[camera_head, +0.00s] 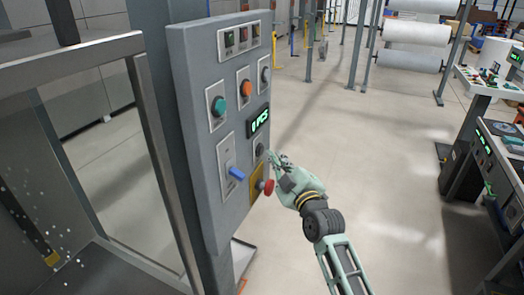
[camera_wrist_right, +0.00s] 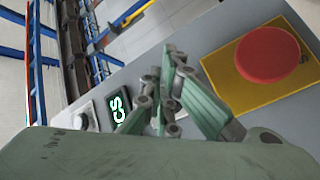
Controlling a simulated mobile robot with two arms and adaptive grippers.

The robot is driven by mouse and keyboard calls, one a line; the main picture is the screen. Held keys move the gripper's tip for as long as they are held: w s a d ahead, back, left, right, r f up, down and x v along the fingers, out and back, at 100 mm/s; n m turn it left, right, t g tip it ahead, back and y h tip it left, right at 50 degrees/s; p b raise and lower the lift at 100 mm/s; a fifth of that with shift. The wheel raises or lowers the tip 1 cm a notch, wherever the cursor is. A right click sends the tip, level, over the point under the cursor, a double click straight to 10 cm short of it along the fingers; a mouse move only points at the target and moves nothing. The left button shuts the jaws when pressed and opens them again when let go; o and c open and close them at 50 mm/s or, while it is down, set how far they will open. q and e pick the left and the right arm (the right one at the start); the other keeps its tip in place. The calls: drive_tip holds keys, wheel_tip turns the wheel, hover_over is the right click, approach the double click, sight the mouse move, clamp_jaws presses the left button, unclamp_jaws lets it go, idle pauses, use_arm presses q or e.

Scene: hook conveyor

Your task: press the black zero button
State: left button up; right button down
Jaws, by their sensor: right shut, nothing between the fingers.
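A grey control panel (camera_head: 204,157) stands upright on a post. A small dark round button (camera_head: 259,149) sits on a pale plate just below the green-lit counter display (camera_head: 259,121); its label is too small to read, and I take it as the black zero button. My right gripper (camera_head: 273,157) is shut and empty, its fingertips close to this button; I cannot tell if they touch. In the right wrist view the shut fingers (camera_wrist_right: 171,62) lie between the display (camera_wrist_right: 119,105) and the red mushroom button (camera_wrist_right: 267,55), mostly hiding the dark button. My left gripper is not in view.
The red mushroom button (camera_head: 266,187) on its yellow plate is just below my right fingers. A blue lever (camera_head: 236,173), a green button (camera_head: 219,105), an orange button (camera_head: 245,88) and another dark knob (camera_head: 265,75) share the panel. Open floor lies right of the panel.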

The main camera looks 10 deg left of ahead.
drive_tip(key=shift+s+d+p, duration=0.1)
drive_tip(key=shift+s+d, duration=0.15)
drive_tip(key=shift+d, duration=0.55)
drive_tip(key=shift+s+d+p, duration=0.15)
drive_tip(key=shift+s+d, duration=0.15)
drive_tip(key=shift+d, duration=0.5)
drive_tip(key=shift+s+d+p, duration=0.1)
drive_tip(key=shift+s+d, duration=0.15)
drive_tip(key=shift+d, duration=0.55)
